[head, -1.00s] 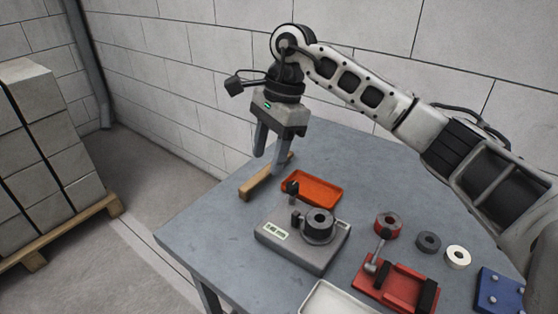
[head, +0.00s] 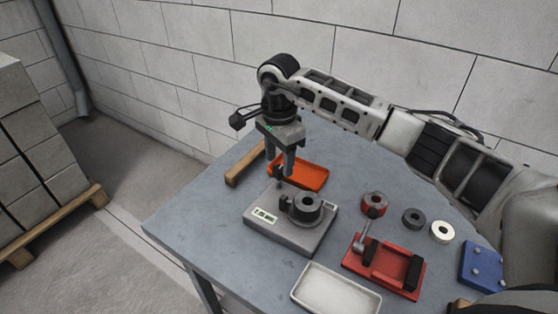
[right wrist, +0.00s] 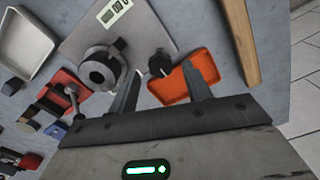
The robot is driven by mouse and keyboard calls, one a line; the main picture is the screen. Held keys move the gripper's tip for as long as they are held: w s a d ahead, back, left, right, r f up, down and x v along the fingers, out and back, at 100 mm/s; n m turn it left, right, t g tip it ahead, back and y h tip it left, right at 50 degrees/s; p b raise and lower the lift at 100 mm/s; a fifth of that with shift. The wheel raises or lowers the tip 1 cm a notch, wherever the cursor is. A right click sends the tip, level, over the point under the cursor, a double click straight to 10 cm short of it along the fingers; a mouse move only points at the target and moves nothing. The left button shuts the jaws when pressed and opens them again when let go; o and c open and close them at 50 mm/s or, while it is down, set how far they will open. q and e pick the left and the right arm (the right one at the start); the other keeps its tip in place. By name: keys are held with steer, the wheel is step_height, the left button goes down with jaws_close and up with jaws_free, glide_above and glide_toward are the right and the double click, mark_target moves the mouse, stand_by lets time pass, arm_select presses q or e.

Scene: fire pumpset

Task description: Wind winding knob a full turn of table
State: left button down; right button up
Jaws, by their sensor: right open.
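A grey box unit (head: 285,232) with a white label sits on the table (head: 190,210). A small black knob (head: 279,175) stands upright at its far left corner; it also shows in the right wrist view (right wrist: 160,64). A larger black round hub (head: 307,207) with a small side handle sits on the unit's top; it also shows in the right wrist view (right wrist: 100,70). My right gripper (head: 282,172) points down, open and empty, over the small knob. In the right wrist view the knob appears between its two fingers, just beyond their tips; contact is not visible. My left gripper is not in view.
An orange tray (head: 312,178) lies right behind the unit, close to the fingers. A wooden bar (head: 245,165) lies at the left. A red fixture (head: 385,268), a white tray (head: 335,290), several rings and a blue block (head: 482,268) lie around the unit.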

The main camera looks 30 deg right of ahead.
steer(key=shift+f, duration=1)
steer(key=c, duration=1)
